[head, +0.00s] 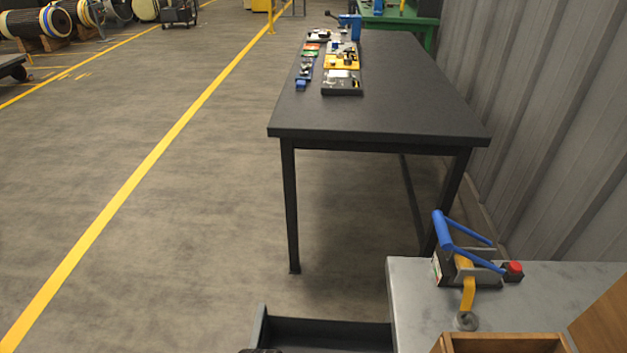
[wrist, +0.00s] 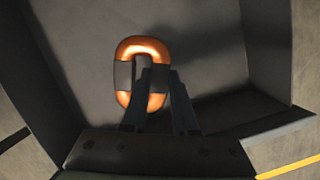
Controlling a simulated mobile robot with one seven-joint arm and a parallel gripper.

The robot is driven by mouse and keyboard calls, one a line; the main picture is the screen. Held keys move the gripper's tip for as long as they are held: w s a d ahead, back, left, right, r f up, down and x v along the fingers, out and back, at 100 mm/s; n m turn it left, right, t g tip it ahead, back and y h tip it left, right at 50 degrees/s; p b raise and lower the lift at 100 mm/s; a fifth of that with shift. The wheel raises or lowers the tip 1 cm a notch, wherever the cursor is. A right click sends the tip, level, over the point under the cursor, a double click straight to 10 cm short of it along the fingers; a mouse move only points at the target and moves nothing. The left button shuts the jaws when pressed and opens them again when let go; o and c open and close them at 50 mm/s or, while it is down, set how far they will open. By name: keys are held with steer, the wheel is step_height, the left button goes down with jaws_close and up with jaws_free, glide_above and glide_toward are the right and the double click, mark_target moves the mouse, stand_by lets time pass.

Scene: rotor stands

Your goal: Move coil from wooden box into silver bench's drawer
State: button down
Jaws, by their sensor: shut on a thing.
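The coil (wrist: 143,46) is an orange copper oval ring with grey bands on its sides, seen in the wrist view. My gripper (wrist: 158,78) is shut on the coil's right side. Both are over the dark inside of the open drawer (wrist: 215,45); I cannot tell whether the coil touches the floor. In the head view the drawer (head: 325,328) juts out left of the silver bench (head: 415,290). The wooden box (head: 505,343) stands on the bench at the bottom edge, mostly cut off. The coil is not visible in the head view.
A clamp-like tool with blue handles (head: 455,237) and a red knob (head: 513,269) stand on the silver bench. A dark table (head: 400,105) with several small parts is beyond. A ribbed wall (head: 560,130) closes off the right. Open floor (head: 190,230) lies left.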

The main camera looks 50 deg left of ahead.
step_height(320, 180, down, 9)
steer(key=shift+f+b, duration=0.15)
steer(key=shift+b, duration=1.1)
steer(key=shift+f, duration=0.1)
steer(key=shift+f, duration=0.1)
steer(key=c, duration=0.7)
jaws_free()
steer(key=p+v, duration=0.3)
steer(key=v, duration=0.9)
steer(key=shift+w+r, duration=0.15)
steer(key=shift+r, duration=0.1)
